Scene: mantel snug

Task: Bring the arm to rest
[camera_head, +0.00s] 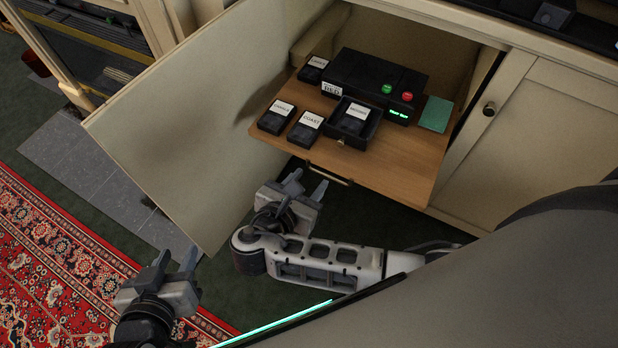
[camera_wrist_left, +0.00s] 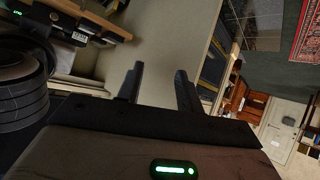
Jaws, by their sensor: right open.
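My left gripper (camera_head: 176,259) is at the lower left of the head view, empty, with its fingers apart over the floor by the red rug. Its two spread fingers also show in the left wrist view (camera_wrist_left: 160,85), with nothing between them. My right gripper (camera_head: 306,185) is in the middle of the head view, open and empty, just in front of and below the pull-out wooden shelf (camera_head: 400,165). My right arm (camera_head: 320,262) reaches in from the right. Part of my left arm is outside the picture.
The shelf holds a black box (camera_head: 350,75) with green and red buttons, several labelled black cassettes (camera_head: 305,129), one in an open tray (camera_head: 372,133), and a green card (camera_head: 436,114). An open cabinet door (camera_head: 190,120) stands left. A patterned rug (camera_head: 50,260) lies lower left.

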